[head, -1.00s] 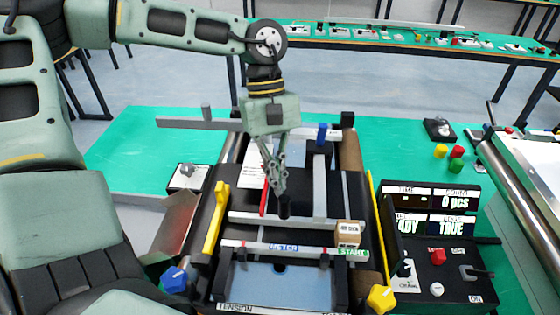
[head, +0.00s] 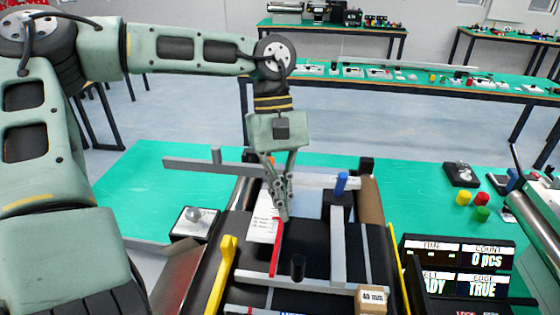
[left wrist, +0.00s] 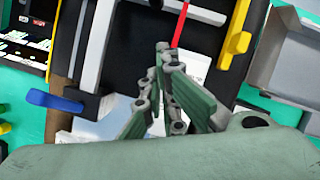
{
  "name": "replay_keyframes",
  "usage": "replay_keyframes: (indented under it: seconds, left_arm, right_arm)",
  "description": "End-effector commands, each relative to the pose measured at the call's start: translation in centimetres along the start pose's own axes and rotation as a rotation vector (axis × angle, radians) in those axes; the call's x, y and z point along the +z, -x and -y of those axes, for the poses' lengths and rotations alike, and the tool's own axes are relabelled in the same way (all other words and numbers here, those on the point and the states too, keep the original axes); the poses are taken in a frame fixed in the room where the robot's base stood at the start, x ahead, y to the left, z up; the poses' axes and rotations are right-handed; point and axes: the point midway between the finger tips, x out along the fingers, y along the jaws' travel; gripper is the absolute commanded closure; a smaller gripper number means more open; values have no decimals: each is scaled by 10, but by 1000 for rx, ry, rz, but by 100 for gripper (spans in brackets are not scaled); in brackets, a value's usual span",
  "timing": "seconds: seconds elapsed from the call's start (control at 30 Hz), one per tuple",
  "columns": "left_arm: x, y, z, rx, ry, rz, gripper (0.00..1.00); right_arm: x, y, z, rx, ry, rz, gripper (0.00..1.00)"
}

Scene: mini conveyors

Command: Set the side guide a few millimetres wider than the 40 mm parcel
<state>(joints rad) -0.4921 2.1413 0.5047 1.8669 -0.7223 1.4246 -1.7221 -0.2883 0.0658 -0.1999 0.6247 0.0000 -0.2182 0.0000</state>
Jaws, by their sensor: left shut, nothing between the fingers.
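The side guide is a grey bar (head: 338,240) running lengthwise over the black belt, with a blue lever (head: 341,184) at its far end. The bar (left wrist: 97,40) and blue lever (left wrist: 55,101) also show in the left wrist view. The parcel (head: 371,299), a small tan box marked 40 mm, sits at the near end, cut by the frame's bottom. My left gripper (head: 284,214) is shut and empty, pointing down left of the guide, close to the far end of a red strip (head: 275,250). In the wrist view its fingertips (left wrist: 163,50) are near that strip. My right gripper is not in view.
A black knob (head: 298,267) stands up between the red strip and the guide. A yellow handle (head: 228,258) is at the conveyor's left. A display (head: 458,265) reads 0 pcs and TRUE. Red, yellow and green pieces lie at the right. The green table at left is mostly clear.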

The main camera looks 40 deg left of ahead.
Motion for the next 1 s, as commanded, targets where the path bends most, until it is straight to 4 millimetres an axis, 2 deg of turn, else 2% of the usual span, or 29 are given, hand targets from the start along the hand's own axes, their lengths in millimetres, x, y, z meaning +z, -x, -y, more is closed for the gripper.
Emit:
replay_keyframes:
  seconds: [0.3,0.5,0.63,0.77,0.87,1.0]
  left_arm:
    - [-1,52,-1,3,1,-3,100]
    - [-1,69,-1,1,1,-3,100]
    - [-4,71,-3,0,0,-5,100]
    - [-2,71,-3,-1,-1,0,100]
    - [-2,59,-3,-3,-1,1,100]
    - [-2,32,-2,-4,-1,2,100]
  right_arm:
    - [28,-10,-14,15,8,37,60]
    - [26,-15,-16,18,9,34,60]
    - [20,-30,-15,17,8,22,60]
    - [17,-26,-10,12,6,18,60]
    - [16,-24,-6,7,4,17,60]
    - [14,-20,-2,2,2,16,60]
